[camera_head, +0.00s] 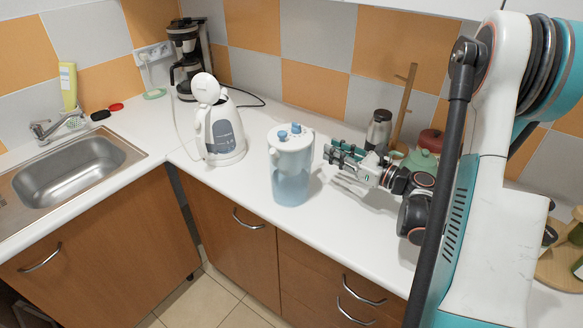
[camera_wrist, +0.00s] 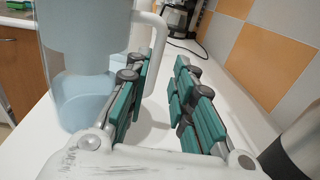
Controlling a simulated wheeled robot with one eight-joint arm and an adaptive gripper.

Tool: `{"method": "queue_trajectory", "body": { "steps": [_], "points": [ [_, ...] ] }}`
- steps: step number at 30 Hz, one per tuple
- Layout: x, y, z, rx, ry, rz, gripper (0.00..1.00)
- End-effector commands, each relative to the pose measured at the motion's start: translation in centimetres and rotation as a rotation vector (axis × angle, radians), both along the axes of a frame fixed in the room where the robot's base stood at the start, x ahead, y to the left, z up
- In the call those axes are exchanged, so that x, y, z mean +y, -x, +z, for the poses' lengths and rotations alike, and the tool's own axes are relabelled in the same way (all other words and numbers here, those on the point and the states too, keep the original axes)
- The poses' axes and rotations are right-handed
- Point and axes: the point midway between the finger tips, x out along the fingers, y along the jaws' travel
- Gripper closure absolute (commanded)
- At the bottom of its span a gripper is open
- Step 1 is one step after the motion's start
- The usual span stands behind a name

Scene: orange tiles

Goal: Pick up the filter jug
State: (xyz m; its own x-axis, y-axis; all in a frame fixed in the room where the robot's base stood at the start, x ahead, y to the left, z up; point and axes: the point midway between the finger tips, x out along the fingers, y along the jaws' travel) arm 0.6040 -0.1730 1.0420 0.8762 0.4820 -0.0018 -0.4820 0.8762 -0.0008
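The filter jug (camera_head: 290,184) stands upright on the white counter, a clear bluish body with a white top and blue knobs. In the wrist view the jug (camera_wrist: 85,45) fills the left side, and its white handle (camera_wrist: 159,45) shows in the gap between my fingers, nearer the left one. My gripper (camera_head: 332,152) is just right of the jug in the head view, low over the counter. In the wrist view my gripper (camera_wrist: 168,60) is open, its green-padded fingers apart. I cannot tell whether the left finger touches the jug or handle.
A white kettle (camera_head: 222,132) stands left of the jug, with a coffee maker (camera_head: 188,60) behind. A dark jar (camera_head: 378,130) and a green pot (camera_head: 420,163) stand close behind my gripper. The sink (camera_head: 75,165) is far left. Counter in front of the kettle is clear.

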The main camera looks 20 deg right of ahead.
Motion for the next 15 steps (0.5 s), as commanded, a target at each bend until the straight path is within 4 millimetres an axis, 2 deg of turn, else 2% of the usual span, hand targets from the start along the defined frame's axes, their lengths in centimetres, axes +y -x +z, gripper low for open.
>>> {"method": "queue_trajectory", "body": {
  "steps": [3, 15],
  "points": [
    [1.0, -1.7, -0.1, -0.001, 0.0, 0.002, 0.77],
    [2.6, -4.1, -0.2, 0.0, -0.001, 0.001, 0.77]
  ]
}}
